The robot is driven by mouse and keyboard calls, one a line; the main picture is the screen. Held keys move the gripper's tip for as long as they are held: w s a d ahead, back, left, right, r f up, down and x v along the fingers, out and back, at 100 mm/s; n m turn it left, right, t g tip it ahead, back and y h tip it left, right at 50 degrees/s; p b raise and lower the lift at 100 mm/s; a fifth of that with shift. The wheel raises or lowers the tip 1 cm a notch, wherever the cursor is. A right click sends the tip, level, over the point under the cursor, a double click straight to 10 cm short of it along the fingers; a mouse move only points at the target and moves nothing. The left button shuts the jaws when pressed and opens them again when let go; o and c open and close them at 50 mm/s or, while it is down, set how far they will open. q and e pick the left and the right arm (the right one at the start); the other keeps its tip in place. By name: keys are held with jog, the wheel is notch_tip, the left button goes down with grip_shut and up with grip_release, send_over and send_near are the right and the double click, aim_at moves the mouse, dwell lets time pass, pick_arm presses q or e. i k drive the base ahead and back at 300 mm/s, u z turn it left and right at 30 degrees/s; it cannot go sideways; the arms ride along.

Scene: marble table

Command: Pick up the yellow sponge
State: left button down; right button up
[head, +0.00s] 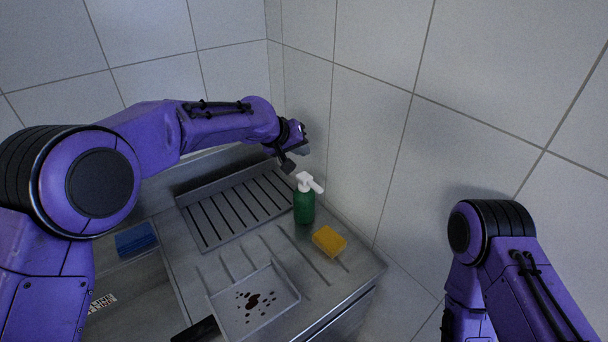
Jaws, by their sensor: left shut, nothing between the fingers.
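The yellow sponge (329,241) lies on the metal counter, right of and in front of a green soap bottle with a white pump (304,204). Its upper face is in plain view and nothing touches it from above. My left gripper (287,164) is shut and empty, above the far right end of the slotted rack, behind the bottle and well apart from the sponge. Its fingertips are small and dark in this view. My right arm comes in at the lower right; its gripper is not visible.
The slotted drying rack (190,215) stands left of the bottle. A shallow tray (225,318) with dark brown stains lies in front of the sponge. A blue sponge (136,239) rests at the left by the sink. Tiled walls (370,120) close off the back and right.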

aim_at(326, 238)
jog(key=k, duration=1.5)
